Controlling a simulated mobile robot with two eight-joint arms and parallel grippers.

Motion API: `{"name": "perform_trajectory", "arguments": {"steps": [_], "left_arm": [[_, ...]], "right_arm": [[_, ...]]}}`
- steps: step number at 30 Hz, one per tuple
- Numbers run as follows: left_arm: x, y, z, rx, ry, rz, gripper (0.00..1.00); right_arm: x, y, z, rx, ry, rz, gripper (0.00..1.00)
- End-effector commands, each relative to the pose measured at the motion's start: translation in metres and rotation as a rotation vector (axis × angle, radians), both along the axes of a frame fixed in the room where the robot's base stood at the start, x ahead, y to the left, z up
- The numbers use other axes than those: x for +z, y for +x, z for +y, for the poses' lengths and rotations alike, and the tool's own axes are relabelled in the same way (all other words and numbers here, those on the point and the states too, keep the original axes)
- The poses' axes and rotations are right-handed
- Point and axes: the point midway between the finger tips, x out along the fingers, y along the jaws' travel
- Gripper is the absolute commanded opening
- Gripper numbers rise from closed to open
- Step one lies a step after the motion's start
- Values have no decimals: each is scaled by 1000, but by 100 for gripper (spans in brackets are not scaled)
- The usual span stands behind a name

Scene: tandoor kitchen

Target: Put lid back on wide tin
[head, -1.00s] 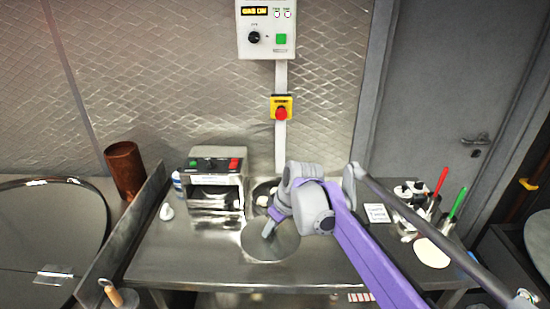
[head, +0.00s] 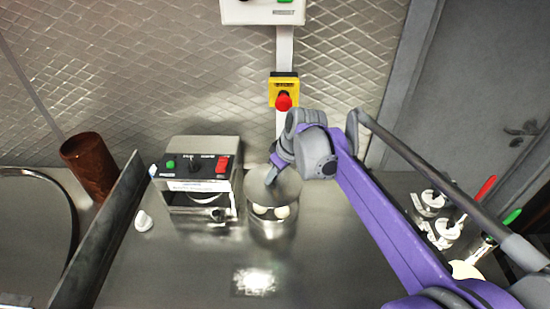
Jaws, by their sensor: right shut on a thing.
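The wide tin (head: 272,234) is a round metal container standing on the steel counter, with pale round pieces (head: 270,211) showing inside it. My right gripper (head: 273,181) is shut on the lid (head: 287,187), a thin grey metal disc. The lid is over the back part of the tin and looks tilted. The front of the tin's opening is uncovered. I cannot tell whether the lid touches the rim. My left gripper is not in view.
A metal machine (head: 199,178) with coloured buttons stands left of the tin, with a small white object (head: 143,221) beside it. A red emergency button (head: 284,101) is on the wall behind. Utensils (head: 470,207) stand at the right. The counter front is clear.

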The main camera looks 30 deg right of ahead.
Motion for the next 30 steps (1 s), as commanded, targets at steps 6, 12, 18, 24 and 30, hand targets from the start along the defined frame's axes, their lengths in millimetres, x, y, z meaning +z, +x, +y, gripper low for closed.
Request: {"name": "perform_trajectory", "arguments": {"steps": [6,12,18,24,30], "left_arm": [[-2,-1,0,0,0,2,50],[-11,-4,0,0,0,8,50],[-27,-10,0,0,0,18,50],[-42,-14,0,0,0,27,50],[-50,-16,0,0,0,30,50]], "right_arm": [[-2,-1,0,0,0,1,0],[-13,-1,0,0,0,2,0],[-31,-1,0,0,-1,2,0],[-50,-1,0,0,-1,2,0],[-63,-1,0,0,0,1,0]]}}
